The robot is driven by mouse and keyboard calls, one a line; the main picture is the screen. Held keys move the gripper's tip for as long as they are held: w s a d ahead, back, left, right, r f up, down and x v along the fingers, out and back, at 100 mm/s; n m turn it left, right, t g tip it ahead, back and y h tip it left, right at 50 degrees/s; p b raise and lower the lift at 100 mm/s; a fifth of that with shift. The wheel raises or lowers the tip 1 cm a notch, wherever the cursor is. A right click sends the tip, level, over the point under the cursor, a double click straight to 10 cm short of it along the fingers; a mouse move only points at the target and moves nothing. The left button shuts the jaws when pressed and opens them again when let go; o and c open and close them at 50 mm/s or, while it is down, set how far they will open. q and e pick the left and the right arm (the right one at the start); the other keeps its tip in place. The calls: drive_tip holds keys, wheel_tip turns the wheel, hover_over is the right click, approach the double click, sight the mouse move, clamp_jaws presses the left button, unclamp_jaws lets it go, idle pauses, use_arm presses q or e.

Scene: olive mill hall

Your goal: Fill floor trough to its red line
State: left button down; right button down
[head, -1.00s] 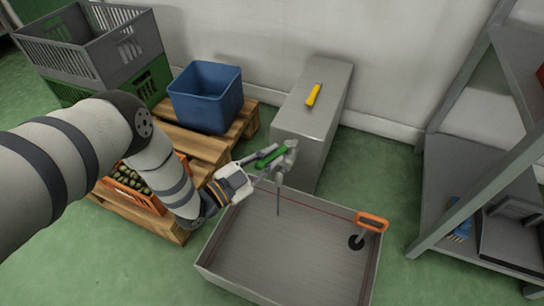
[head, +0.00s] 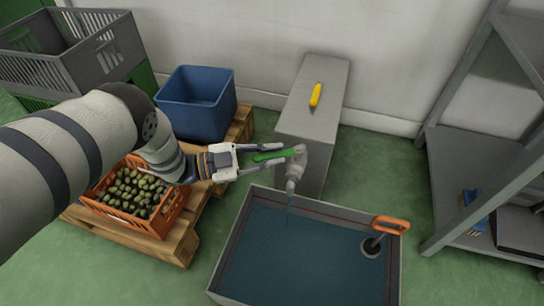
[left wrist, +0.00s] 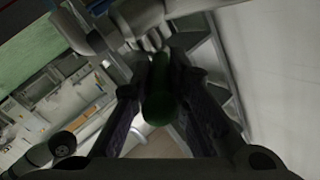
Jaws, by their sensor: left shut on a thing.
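The grey floor trough (head: 228,247) holds blue water (head: 300,255) across its whole floor. A thin red line (head: 335,219) runs along its inner far wall, with the water surface a little below it. A grey tap (head: 296,170) on the metal cabinet hangs over the trough's far edge, with a thin stream under its spout. My left gripper (head: 268,156) is shut on the tap's green lever (head: 272,155). The lever also shows between the fingers in the left wrist view (left wrist: 158,95). An orange-handled plug (head: 390,225) stands in the trough's right corner. My right gripper is out of view.
The metal cabinet (head: 310,110) carries a yellow object (head: 316,95). A pallet (head: 165,245) at left holds an orange crate of olives (head: 175,215) and a blue bin (head: 200,105). A grey shelf rack (head: 470,160) stands at right.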

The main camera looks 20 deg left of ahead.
use_arm(q)
drive_tip(key=shift+w+g, duration=0.1)
drive_tip(key=shift+g, duration=0.2)
drive_tip(key=c, duration=1.6)
unclamp_jaws()
drive_tip(key=shift+o, duration=0.2)
drive_tip(key=shift+a, duration=0.15)
drive_tip(key=v, duration=0.7)
drive_tip(key=shift+a+f, duration=0.1)
drive_tip(key=shift+a, duration=0.05)
